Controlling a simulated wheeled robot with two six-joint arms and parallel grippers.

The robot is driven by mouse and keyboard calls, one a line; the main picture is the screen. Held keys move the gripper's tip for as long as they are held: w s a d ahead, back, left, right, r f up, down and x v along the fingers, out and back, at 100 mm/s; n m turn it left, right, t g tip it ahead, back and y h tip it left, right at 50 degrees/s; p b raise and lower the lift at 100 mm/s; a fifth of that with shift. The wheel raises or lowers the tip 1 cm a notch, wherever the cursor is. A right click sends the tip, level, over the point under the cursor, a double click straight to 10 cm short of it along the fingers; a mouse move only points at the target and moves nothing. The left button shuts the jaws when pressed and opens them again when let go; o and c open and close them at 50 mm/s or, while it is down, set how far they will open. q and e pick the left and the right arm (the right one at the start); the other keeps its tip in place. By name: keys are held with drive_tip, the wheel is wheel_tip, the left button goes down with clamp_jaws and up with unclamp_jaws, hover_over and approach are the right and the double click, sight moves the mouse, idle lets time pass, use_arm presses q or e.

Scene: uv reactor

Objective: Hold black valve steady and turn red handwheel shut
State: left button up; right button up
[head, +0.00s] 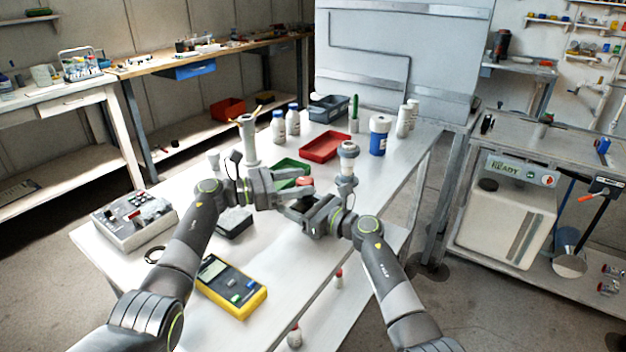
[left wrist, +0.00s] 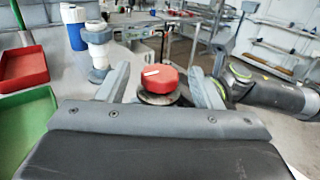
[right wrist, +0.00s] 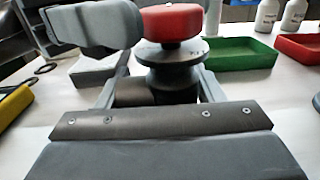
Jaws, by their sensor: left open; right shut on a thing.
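The red handwheel (left wrist: 160,79) sits on top of the black valve (right wrist: 172,75). In the left wrist view it stands between the two spread fingers of my left gripper (left wrist: 162,92), which is open around it. The handwheel also shows in the right wrist view (right wrist: 172,25) and as a small red patch in the head view (head: 305,182). My right gripper (right wrist: 158,92) is shut on the black valve below the handwheel. In the right wrist view a grey finger of my left gripper reaches in beside the handwheel. In the head view the grippers hide most of the valve.
A green tray (head: 291,168) and a red tray (head: 325,147) lie behind the grippers. A white and grey column (head: 347,165) stands close at right. A yellow meter (head: 231,287) and a control box (head: 134,220) are on the left part of the table.

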sight(313, 180)
use_arm(q)
drive_tip(key=shift+x, duration=2.05)
drive_tip(key=c, duration=1)
